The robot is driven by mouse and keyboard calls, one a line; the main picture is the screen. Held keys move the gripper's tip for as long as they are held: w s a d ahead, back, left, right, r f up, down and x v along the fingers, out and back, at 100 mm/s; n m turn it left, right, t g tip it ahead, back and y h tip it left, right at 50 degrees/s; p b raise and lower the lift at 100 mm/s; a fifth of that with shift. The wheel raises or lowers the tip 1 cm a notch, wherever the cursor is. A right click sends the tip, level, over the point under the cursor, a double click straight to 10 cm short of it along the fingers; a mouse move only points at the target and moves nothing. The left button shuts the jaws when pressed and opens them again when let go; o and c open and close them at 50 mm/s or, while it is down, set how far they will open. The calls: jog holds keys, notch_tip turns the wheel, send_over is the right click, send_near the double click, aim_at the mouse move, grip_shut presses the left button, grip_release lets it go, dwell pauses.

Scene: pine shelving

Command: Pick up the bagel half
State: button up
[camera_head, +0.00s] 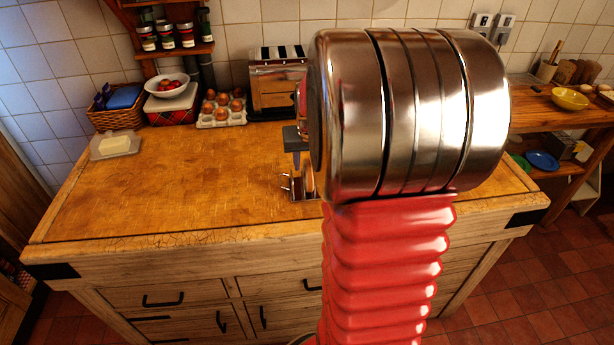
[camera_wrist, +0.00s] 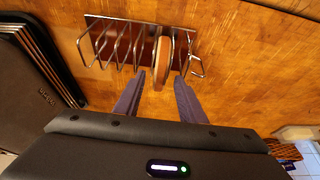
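The bagel half (camera_wrist: 163,62) stands upright on edge in a slot of a metal wire toast rack (camera_wrist: 110,42) in the wrist view. My gripper (camera_wrist: 160,78) is open, with one finger on each side of the bagel half's near edge. A gap shows between the bagel half and each finger, so it is not gripped. In the head view, the bagel half (camera_head: 309,180) shows as a narrow tan edge in the rack (camera_head: 298,191), and my arm hides much of that area.
A chrome toaster (camera_head: 277,82) stands behind the rack. An egg tray (camera_head: 221,112), a white bowl (camera_head: 167,88), a wicker basket (camera_head: 117,117) and a butter dish (camera_head: 116,146) line the back left. The counter's left front is clear. A side shelf (camera_head: 549,112) stands at right.

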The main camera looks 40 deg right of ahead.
jog(key=shift+c, duration=0.3)
grip_shut()
dwell(0.5)
